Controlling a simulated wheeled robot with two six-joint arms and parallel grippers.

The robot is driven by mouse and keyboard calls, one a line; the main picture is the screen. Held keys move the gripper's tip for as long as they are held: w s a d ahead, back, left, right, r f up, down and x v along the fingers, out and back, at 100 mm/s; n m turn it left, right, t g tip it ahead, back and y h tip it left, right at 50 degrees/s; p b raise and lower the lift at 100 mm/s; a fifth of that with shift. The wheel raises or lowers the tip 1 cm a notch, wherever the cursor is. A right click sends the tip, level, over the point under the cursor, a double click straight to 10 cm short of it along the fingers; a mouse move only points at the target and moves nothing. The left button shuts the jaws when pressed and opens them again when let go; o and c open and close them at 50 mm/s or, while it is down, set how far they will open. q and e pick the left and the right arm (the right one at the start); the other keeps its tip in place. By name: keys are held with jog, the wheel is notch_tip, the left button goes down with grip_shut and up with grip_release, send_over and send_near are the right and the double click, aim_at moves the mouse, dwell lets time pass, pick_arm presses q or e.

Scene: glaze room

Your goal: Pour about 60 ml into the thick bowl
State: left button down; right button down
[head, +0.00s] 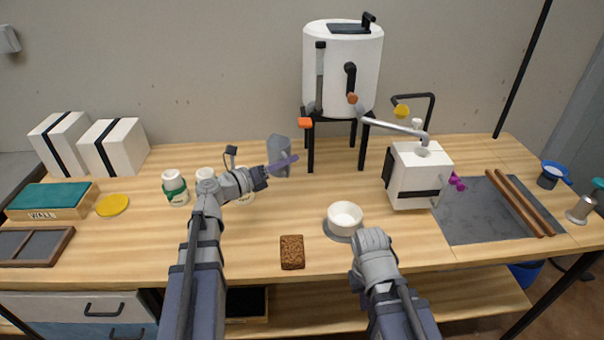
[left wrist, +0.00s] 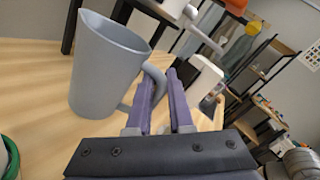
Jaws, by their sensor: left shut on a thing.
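A grey jug (head: 279,150) with a flared rim is near the table's middle; it fills the left part of the left wrist view (left wrist: 105,65) and looks roughly upright. I cannot tell whether its base touches the table. My left gripper (head: 282,164) is shut on its handle, with the purple fingers (left wrist: 172,88) around it in the left wrist view. The jug's contents are hidden. A white, thick-walled bowl (head: 345,219) stands on a grey disc (head: 338,237) near the front. My right arm's end (head: 374,250) is just in front of the bowl; its fingers are hidden.
A brown sponge-like block (head: 292,252) lies left of the bowl. White jars (head: 174,184) stand by my left arm. A large white urn (head: 341,70) on a black stand is behind. A white machine (head: 418,175) stands to the right. Bare wood lies between jug and bowl.

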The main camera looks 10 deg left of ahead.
pick_arm(q)
jog(key=d+f+m+g+h+b, duration=0.2)
jog(key=d+m+g+h, duration=0.1)
jog(key=d+g, duration=0.3)
jog(key=d+f+m+g+h+b, duration=0.2)
jog(key=d+f+m+g+h, duration=0.1)
jog(key=d+m+g, duration=0.3)
jog(key=shift+d+b, duration=0.2)
jog(key=shift+b, duration=0.15)
jog(key=shift+s, duration=0.2)
